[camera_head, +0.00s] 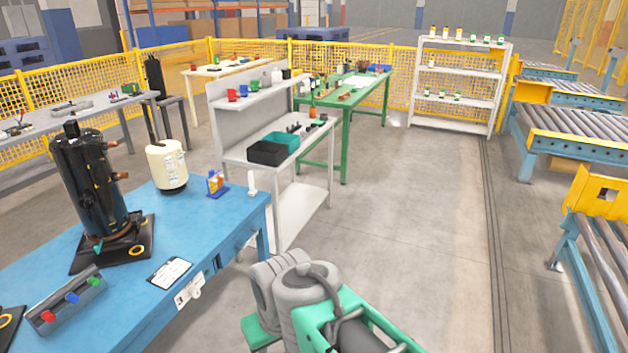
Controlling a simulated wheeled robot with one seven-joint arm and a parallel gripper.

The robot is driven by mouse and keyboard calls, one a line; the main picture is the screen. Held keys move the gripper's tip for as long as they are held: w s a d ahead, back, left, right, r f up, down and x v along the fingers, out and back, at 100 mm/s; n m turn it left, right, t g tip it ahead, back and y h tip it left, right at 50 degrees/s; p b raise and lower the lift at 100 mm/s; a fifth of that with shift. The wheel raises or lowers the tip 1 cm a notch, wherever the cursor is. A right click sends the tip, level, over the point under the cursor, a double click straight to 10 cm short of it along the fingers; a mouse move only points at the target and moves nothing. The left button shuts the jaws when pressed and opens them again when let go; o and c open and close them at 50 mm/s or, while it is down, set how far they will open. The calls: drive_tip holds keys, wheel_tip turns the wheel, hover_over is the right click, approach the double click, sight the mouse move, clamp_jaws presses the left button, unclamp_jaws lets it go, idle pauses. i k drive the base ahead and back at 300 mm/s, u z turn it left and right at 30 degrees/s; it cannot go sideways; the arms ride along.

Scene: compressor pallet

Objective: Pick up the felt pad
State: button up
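I cannot pick out the felt pad for certain. A flat dark square pad (88,264) lies on the blue workbench (195,238), under a black cylindrical compressor (88,180). It has a yellow-orange ring at its near right corner. Part of a similar dark piece (8,322) with an orange ring shows at the bottom left edge. My grey and green arm enters at the bottom centre, right of the bench. My gripper's fingers do not show.
A cream tank (166,165), a small bottle rack (216,184), a white card (169,271) and a grey box with coloured knobs (68,298) stand on the bench. A grey shelf bench (300,185) stands behind. Roller conveyors (585,135) stand right; the middle floor is clear.

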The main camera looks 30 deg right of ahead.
sight(253, 194)
drive_tip(key=z, duration=0.95)
drive_tip(key=i, duration=3.6)
drive_tip(key=u, duration=3.75)
